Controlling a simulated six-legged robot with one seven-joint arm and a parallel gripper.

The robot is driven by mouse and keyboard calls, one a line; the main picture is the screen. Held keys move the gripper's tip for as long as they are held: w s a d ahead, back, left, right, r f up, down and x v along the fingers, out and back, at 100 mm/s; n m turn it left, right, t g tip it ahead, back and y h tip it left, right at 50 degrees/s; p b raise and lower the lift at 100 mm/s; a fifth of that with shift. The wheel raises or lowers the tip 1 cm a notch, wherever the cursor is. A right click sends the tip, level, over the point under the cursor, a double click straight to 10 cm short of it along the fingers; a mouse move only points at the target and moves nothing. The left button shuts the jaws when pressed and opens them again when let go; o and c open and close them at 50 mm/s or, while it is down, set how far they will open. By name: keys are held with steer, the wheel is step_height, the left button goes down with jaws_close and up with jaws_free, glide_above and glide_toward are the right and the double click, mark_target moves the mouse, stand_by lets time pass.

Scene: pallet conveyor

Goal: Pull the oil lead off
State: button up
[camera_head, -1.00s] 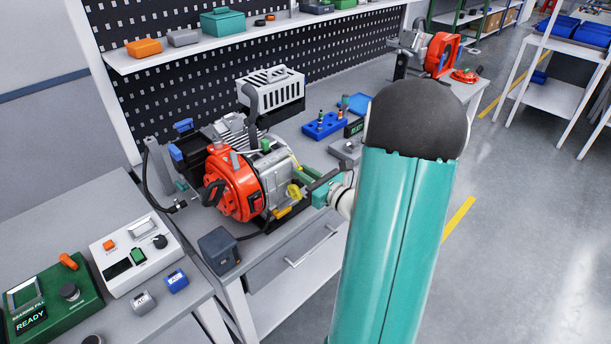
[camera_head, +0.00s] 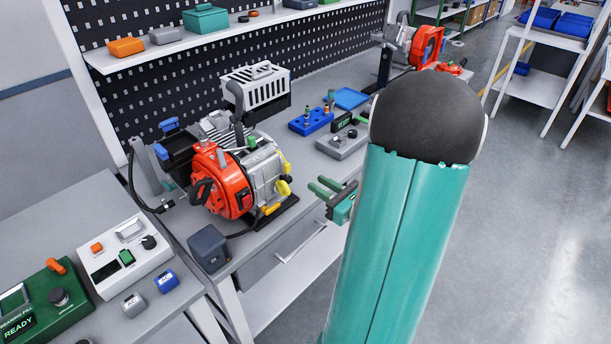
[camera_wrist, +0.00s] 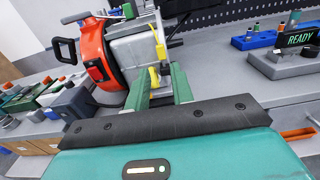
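The orange and silver engine unit (camera_head: 222,184) stands on the bench, with several yellow parts on its right side. I cannot tell which is the oil lead. One yellow plug (camera_head: 283,187) sits on the silver housing, and another yellow piece (camera_head: 270,208) is lower, beside a black cable. My gripper (camera_head: 318,189) is right of the engine, apart from it, its green fingers open and empty. In the wrist view my gripper (camera_wrist: 160,80) points at the engine (camera_wrist: 92,52); a yellow part (camera_wrist: 153,77) shows beyond the gap between the fingers.
A dark box (camera_head: 208,248) is at the bench's front edge. A blue holder (camera_head: 310,122), a grey READY device (camera_head: 342,142) and a white slotted crate (camera_head: 255,86) stand behind. A side table with a green READY device (camera_head: 50,305) is at left. Open floor lies at right.

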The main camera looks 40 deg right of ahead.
steer(key=shift+s, duration=1.75)
steer(key=w+a+r+n+g+y, duration=0.15)
steer(key=a+n+g+y, duration=0.35)
steer(key=a+n, duration=0.65)
steer(key=w+a+r+n+g+y, duration=0.15)
steer(key=a+n+g+y, duration=0.45)
steer(key=a, duration=0.9)
steer(key=s+a+r+n+h, duration=0.2)
steer(key=r+n+h, duration=0.2)
steer(key=n, duration=0.5)
steer(key=s+a+r+n+g+h, duration=0.1)
steer(key=s+a+r+n+h, duration=0.2)
steer(key=n+h, duration=0.4)
steer(key=shift+s+r+n+h, duration=0.3)
steer(key=shift+r+n, duration=0.2)
steer(key=shift+n, duration=0.55)
